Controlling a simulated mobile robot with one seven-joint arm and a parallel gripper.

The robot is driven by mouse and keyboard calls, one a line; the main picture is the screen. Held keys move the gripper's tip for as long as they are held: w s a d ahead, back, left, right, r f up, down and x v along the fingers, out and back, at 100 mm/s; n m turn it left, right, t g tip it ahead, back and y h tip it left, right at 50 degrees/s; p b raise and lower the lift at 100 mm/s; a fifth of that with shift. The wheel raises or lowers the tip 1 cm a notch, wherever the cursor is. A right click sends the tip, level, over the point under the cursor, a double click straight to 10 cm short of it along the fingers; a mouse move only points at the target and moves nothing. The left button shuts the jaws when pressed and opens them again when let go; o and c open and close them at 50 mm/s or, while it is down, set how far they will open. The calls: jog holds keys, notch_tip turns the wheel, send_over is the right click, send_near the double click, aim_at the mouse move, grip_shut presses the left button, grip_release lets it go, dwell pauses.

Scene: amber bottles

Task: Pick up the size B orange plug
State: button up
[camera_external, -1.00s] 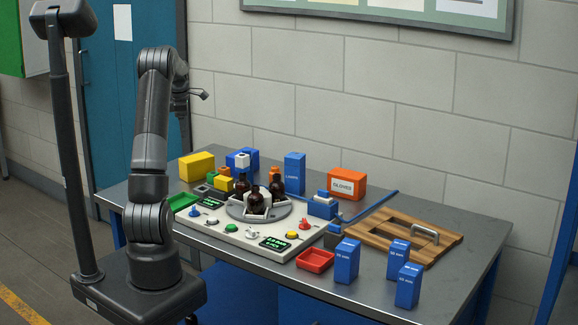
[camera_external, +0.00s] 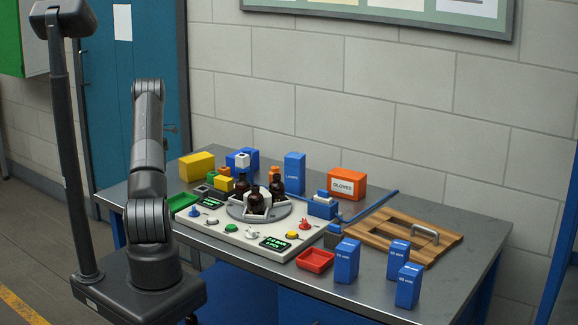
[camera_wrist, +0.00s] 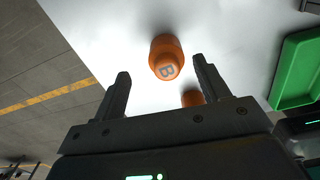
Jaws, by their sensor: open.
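The orange plug marked B (camera_wrist: 165,57) shows in the wrist view, on a pale surface. It lies ahead of my gripper (camera_wrist: 161,72), between the lines of its two fingers. The fingers are apart, with nothing held between them. A second orange piece (camera_wrist: 191,97) is nearer, by the right finger and partly hidden by my gripper; no letter can be read on it. In the external view my gripper is hidden behind my arm, and I cannot make out the B plug there.
A green tray (camera_wrist: 297,72) lies to the right in the wrist view. The pale surface ends at the left, with grey floor beyond. In the external view, amber bottles (camera_external: 255,201) stand on a round plate on the white console (camera_external: 215,235). A red tray (camera_external: 315,261) is in front.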

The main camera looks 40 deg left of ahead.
jog(key=shift+s+d+f, duration=0.15)
jog(key=shift+d+f, duration=0.05)
jog(key=shift+f, duration=1.15)
jog(key=shift+s+d+f, duration=0.1)
jog(key=shift+d+f, duration=0.05)
jog(key=shift+f, duration=1.2)
jog(key=shift+c, duration=0.5)
jog(key=c, duration=1)
